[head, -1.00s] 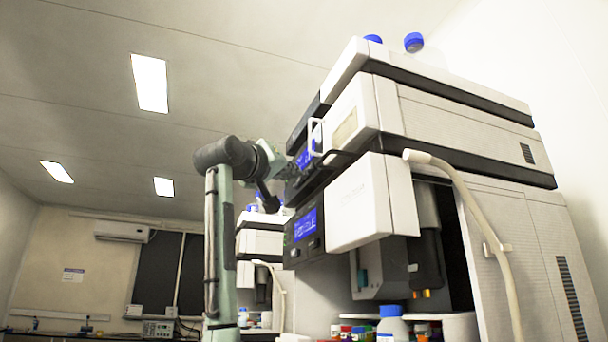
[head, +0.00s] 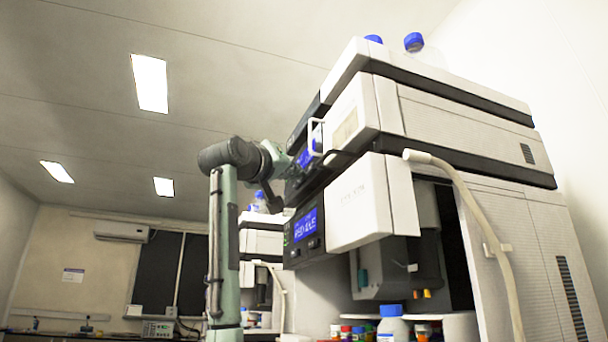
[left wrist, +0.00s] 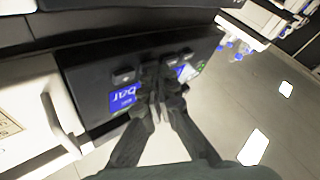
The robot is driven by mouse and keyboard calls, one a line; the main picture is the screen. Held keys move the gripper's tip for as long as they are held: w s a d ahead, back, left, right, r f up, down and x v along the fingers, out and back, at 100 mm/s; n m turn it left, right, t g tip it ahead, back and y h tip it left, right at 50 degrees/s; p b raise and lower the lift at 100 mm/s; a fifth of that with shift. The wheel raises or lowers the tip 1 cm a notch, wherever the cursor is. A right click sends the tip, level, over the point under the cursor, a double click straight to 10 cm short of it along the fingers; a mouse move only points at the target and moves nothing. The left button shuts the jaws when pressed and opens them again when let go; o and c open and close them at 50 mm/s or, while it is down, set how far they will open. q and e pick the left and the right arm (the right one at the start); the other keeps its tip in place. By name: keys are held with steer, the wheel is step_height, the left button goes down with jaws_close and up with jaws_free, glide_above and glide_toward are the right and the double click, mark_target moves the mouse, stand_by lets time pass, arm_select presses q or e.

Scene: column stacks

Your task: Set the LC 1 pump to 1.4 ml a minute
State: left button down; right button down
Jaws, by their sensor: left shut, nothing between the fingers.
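The tall stacked LC instrument (head: 455,128) fills the right side of the head view. Its dark front panel carries an upper blue display (head: 306,156) and a lower blue display (head: 305,225); their text is too blurred to read. My left gripper (head: 290,168) is at the upper panel, partly covering it. In the left wrist view, the shut, empty fingers (left wrist: 158,92) are in front of the dark panel (left wrist: 90,72), among small dark buttons (left wrist: 125,76). They hide part of the blue display (left wrist: 122,99), where "bar" shows. I cannot tell whether the fingertips touch a button. My right gripper is out of view.
A pale hose (head: 470,205) runs down the instrument's side. Blue-capped bottles (head: 392,325) stand below, and another stack (head: 262,243) is behind my arm. Open room lies to the left.

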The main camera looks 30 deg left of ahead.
arm_select(q)
steer(key=shift+s+a, duration=0.5)
steer(key=shift+s, duration=0.1)
steer(key=s+a+b, duration=0.1)
steer(key=s+a, duration=0.2)
steer(key=shift+s+a, duration=0.15)
steer(key=shift+s, duration=0.25)
stand_by(0.9)
